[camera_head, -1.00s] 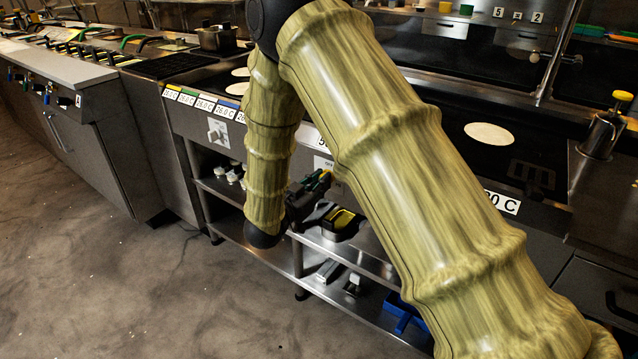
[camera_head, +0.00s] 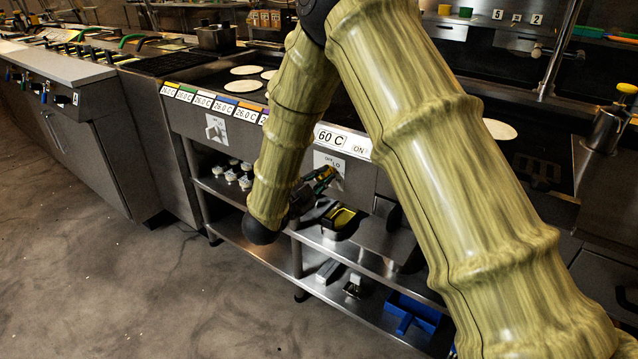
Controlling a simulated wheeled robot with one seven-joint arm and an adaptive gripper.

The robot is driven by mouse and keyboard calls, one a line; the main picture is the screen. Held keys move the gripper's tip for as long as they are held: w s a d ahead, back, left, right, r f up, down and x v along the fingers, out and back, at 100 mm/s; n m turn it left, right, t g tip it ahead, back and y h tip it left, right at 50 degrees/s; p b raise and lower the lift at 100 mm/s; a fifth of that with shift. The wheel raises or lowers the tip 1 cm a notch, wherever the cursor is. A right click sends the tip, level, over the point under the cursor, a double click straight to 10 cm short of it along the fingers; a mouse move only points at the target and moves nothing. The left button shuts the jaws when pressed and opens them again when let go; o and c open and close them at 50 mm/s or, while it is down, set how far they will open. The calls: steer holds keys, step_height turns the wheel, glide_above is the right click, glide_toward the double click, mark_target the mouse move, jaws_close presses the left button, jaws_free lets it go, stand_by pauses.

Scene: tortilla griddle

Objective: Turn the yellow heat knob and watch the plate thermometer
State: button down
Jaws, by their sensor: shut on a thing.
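My gripper (camera_head: 326,178) is at the white HI/LO dial plate (camera_head: 322,160) on the griddle's front panel, shut on the heat knob there. The knob is mostly hidden by the fingers; small yellow and green patches show at the fingertips, and its exact angle cannot be told. Above it a display (camera_head: 331,139) reads 60 C, with an ON label (camera_head: 360,149) beside it. A row of small plate thermometer tags (camera_head: 222,107) with coloured tops, yellow at the left end, runs along the front edge. The readable ones show about 26.0 C; my arm covers the right part.
Tortillas (camera_head: 243,86) lie on the dark griddle, and another (camera_head: 498,130) lies at the right. A second knob (camera_head: 215,128) is on the left panel. Below, a black tray with yellow inside (camera_head: 341,217) and a blue bin (camera_head: 410,312) sit on shelves. The floor in front is clear.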

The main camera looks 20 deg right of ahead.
steer(key=shift+s+d+f+m+b, duration=0.15)
steer(key=shift+m+b, duration=0.8)
steer(key=shift+m, duration=0.65)
steer(key=shift+a+f+m+b, duration=0.1)
steer(key=shift+m+b, duration=0.85)
steer(key=shift+m, duration=0.65)
steer(key=c, duration=1.4)
jaws_free()
steer(key=shift+d, duration=0.15)
steer(key=shift+c, duration=0.2)
steer(key=shift+r, duration=0.1)
steer(key=v, duration=1.2)
